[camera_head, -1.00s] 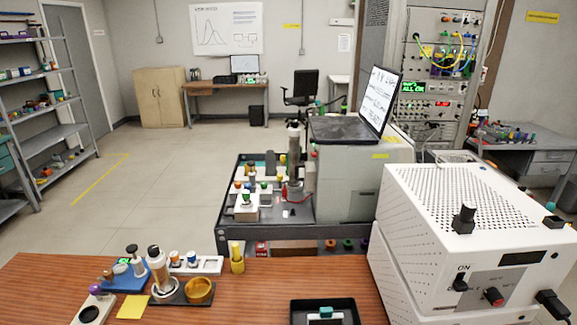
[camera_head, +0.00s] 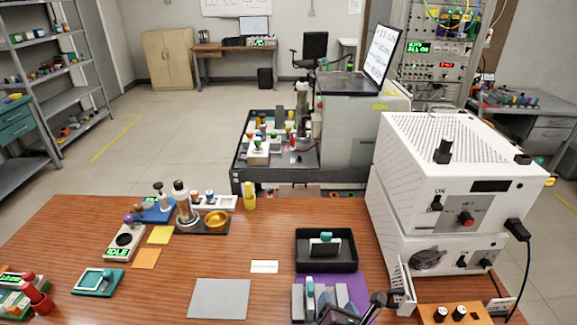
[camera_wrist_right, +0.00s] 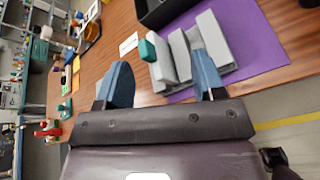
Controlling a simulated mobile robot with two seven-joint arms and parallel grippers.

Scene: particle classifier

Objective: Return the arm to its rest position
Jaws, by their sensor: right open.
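My right gripper (camera_head: 355,311) shows at the bottom edge of the head view, partly cut off, low over the near side of the table. In the right wrist view its two blue fingers (camera_wrist_right: 161,62) are spread apart, with nothing held between them. Beyond the fingertips is a grey slotted block (camera_wrist_right: 180,55) with a green-topped piece (camera_wrist_right: 148,48) at one end. It stands on a purple mat (camera_wrist_right: 262,50). In the head view the grey block (camera_head: 325,298) is just beside the gripper. My left gripper is not in view.
A black tray (camera_head: 352,262) holding a green-topped piece lies behind the mat. A white instrument (camera_head: 440,190) stands at the right, with an orange panel (camera_head: 460,313) before it. A grey plate (camera_head: 218,299) lies left of the gripper. Small tools crowd the table's left.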

